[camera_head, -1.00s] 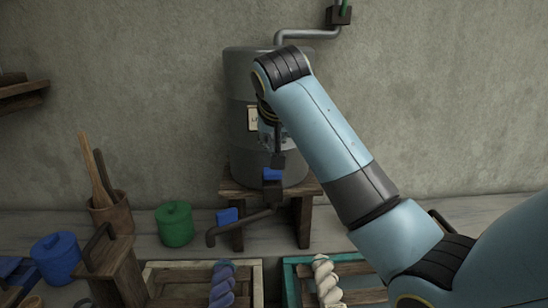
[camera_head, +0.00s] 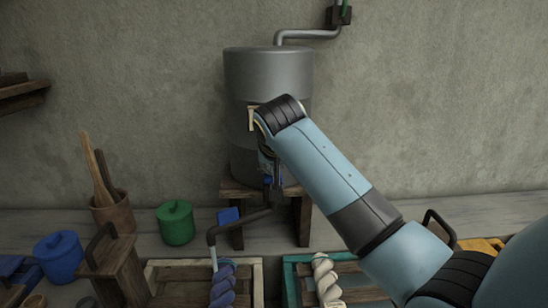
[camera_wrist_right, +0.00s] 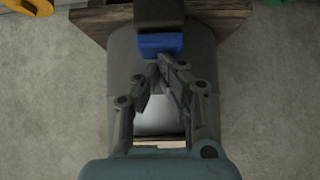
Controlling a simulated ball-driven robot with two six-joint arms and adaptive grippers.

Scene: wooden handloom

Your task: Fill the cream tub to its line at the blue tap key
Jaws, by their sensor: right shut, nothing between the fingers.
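The wooden tub with a cream rim (camera_head: 160,265) is at the bottom of the head view, cut off by the frame; no fill line shows. The tap's bent spout (camera_head: 226,224) ends above it, and a thin pale stream (camera_head: 214,258) hangs from its mouth. The blue tap key (camera_wrist_right: 160,45) shows in the right wrist view just beyond my fingertips; in the head view my gripper mostly hides it. My right gripper (camera_head: 271,181) is shut and empty at the key; its closed tips also show in the wrist view (camera_wrist_right: 160,62). My left gripper is out of view.
The grey metal tank (camera_head: 268,75) stands on a wooden stand (camera_head: 304,225) against the wall. A teal-rimmed tub (camera_head: 292,285) is to the right. Blue (camera_head: 57,258) and green (camera_head: 175,223) lidded pots stand left. A blue skein (camera_head: 222,285) hangs over the cream tub.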

